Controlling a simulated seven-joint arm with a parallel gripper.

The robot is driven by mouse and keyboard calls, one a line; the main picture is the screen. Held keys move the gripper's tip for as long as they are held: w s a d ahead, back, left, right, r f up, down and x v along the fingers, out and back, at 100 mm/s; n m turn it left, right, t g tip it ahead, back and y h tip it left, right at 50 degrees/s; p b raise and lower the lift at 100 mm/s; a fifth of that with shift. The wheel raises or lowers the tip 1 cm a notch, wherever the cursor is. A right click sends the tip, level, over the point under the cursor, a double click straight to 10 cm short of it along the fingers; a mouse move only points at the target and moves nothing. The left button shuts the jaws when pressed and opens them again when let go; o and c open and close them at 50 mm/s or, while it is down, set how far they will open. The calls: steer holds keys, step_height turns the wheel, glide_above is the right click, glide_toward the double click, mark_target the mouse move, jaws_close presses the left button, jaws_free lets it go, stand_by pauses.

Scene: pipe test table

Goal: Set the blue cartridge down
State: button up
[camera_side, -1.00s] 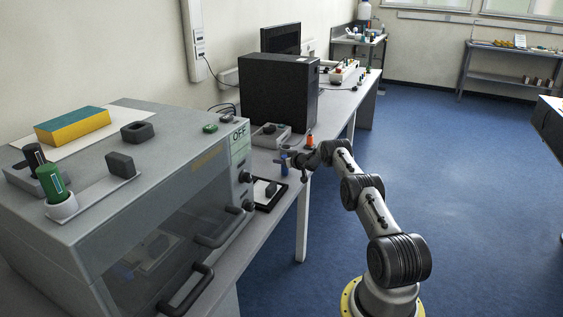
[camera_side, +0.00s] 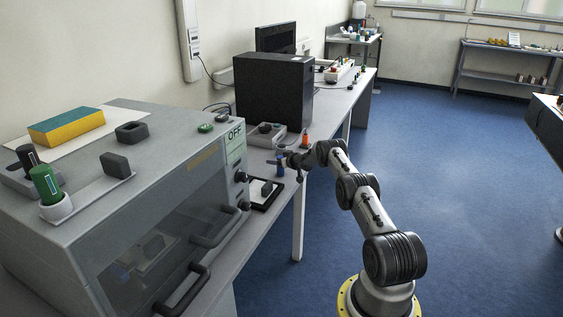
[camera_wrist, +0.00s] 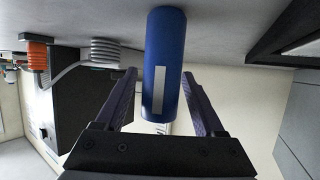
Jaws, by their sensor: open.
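The blue cartridge (camera_wrist: 163,65) stands on the grey bench in the upside-down wrist view, a pale label strip on its side. In the side view the cartridge (camera_side: 280,167) is small, near the bench's front edge. My gripper (camera_wrist: 158,74) is open, with one finger on each side of the cartridge. A narrow gap shows at the left finger; contact at the right finger is hard to tell. In the side view my gripper (camera_side: 287,160) is at the cartridge, its fingers too small to make out.
A black-framed tray (camera_side: 262,196) with a dark block lies in front of the cartridge. The grey cabinet (camera_side: 150,175) with handles fills the left. An orange piece (camera_side: 305,139) and a grey control box (camera_side: 265,136) stand behind, near a black case (camera_side: 275,92).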

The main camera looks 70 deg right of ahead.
steer(key=v, duration=1.2)
stand_by(0.3)
steer(key=w+a+r+n+g, duration=0.1)
steer(key=w+a+r+n, duration=0.15)
steer(key=a+r, duration=0.65)
steer(key=w+a+r+n+g, duration=0.1)
steer(key=w+a+r+n, duration=0.15)
steer(key=a+r, duration=0.6)
steer(key=s+a+r+n+g, duration=0.1)
steer(key=s+a+r, duration=0.3)
steer(key=a+r, duration=0.5)
steer(key=s+a+g+y, duration=0.2)
steer(key=s+a+y, duration=0.5)
steer(key=s+a, duration=1.9)
steer(key=a, duration=0.3)
steer(key=shift+s+f+g, duration=0.25)
steer(key=shift+f+g, duration=0.1)
steer(key=shift+g, duration=0.05)
